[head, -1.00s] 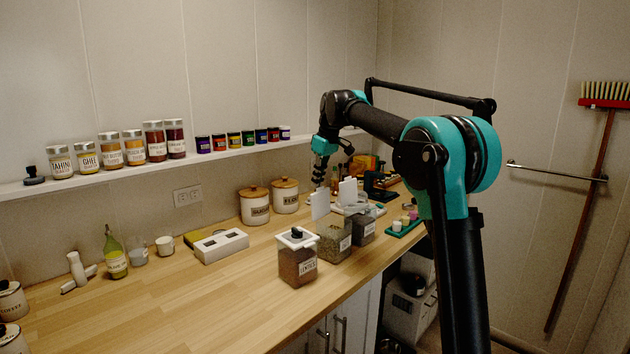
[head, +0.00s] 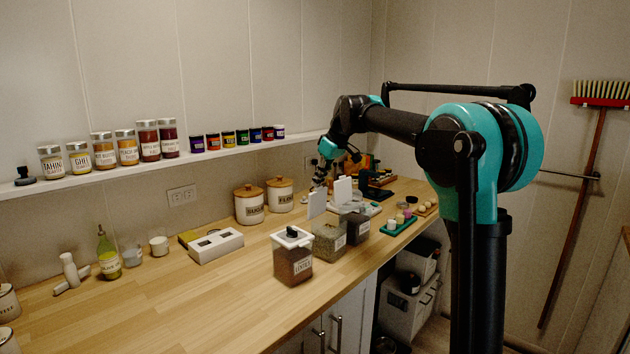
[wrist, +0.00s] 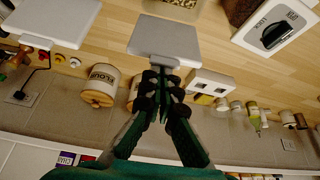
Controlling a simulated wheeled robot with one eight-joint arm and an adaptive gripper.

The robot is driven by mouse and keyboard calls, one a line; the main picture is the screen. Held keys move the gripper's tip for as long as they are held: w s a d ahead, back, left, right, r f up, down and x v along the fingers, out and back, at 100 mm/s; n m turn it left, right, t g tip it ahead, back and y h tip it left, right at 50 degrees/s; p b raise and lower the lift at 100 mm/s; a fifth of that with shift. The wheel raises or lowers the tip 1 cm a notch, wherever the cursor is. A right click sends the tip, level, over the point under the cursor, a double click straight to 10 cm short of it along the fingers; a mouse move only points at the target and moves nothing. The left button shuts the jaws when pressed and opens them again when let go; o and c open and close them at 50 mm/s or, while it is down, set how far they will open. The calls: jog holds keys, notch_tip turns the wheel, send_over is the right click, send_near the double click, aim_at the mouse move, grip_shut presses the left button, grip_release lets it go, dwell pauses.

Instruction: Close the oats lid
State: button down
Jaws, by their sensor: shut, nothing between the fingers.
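Two clear containers have white lids standing up. The nearer one (head: 329,242) has its raised lid (head: 316,203) at its back left, and the farther one (head: 356,226) has its raised lid (head: 343,189) behind it. I cannot read which label says oats. My gripper (head: 319,184) is shut and empty, just behind the nearer raised lid. In the wrist view, my closed fingertips (wrist: 165,74) are at the edge of a white lid (wrist: 166,38); whether they touch is unclear. Another white lid (wrist: 52,22) is at the upper left.
A lentils container (head: 293,260) with its lid on stands nearest on the counter. Two white canisters with wooden lids (head: 249,205) stand by the wall. A white box (head: 216,246) is to the left. A green tray (head: 398,227) is to the right.

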jog(key=s+d+f+t+y, duration=0.7)
jog(key=d+f+y, duration=0.3)
jog(key=f+y, duration=0.1)
jog(key=shift+d+f+y, duration=0.3)
jog(key=shift+d+f, duration=0.1)
dwell(0.5)
jog(key=shift+s+f, duration=0.1)
jog(key=shift+s, duration=0.05)
dwell(0.4)
